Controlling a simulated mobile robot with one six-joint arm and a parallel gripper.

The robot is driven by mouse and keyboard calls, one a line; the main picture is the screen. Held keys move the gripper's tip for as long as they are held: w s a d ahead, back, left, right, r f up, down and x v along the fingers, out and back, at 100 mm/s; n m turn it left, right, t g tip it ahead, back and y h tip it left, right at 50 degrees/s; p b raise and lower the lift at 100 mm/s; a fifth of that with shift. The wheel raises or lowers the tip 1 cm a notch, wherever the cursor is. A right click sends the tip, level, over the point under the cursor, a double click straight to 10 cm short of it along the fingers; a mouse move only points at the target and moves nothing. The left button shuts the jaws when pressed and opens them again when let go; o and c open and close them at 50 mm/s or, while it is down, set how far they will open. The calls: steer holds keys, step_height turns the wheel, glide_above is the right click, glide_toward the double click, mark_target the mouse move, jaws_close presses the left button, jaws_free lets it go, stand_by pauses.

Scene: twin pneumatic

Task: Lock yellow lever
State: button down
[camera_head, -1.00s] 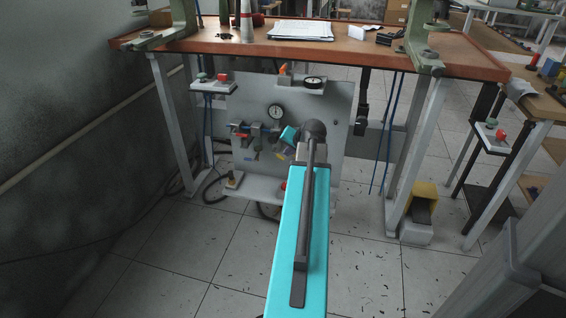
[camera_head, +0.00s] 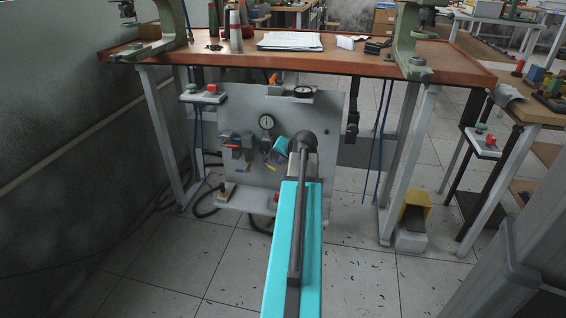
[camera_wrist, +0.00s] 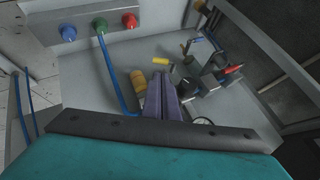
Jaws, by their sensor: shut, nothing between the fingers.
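A small yellow lever (camera_wrist: 160,61) shows in the wrist view just beyond the tips of my gripper (camera_wrist: 162,76). My gripper's purple fingers are together with nothing between them. I cannot tell whether they touch the lever. A grey panel (camera_head: 312,130) under the workbench carries the pneumatic parts in the head view. A small yellow piece (camera_head: 271,168) shows there beside my arm's end; I cannot tell if it is the same lever. A red lever (camera_wrist: 232,69) sits on the fittings to the right in the wrist view. My arm hides part of the panel.
A thick yellow cylinder (camera_wrist: 139,83) stands just left of my fingers, with a blue hose beside it. A button box (camera_wrist: 98,30) lies at the upper left. A pressure gauge (camera_head: 266,122) is on the panel. The workbench (camera_head: 300,62) overhangs the panel, with legs either side.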

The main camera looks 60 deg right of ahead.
mark_target(273, 168)
steer(key=b+x, duration=0.4)
steer(key=x, duration=0.6)
steer(key=shift+w+d+f, duration=0.1)
steer(key=shift+f, duration=0.15)
steer(key=shift+w+f, duration=0.1)
steer(key=shift+t, duration=0.3)
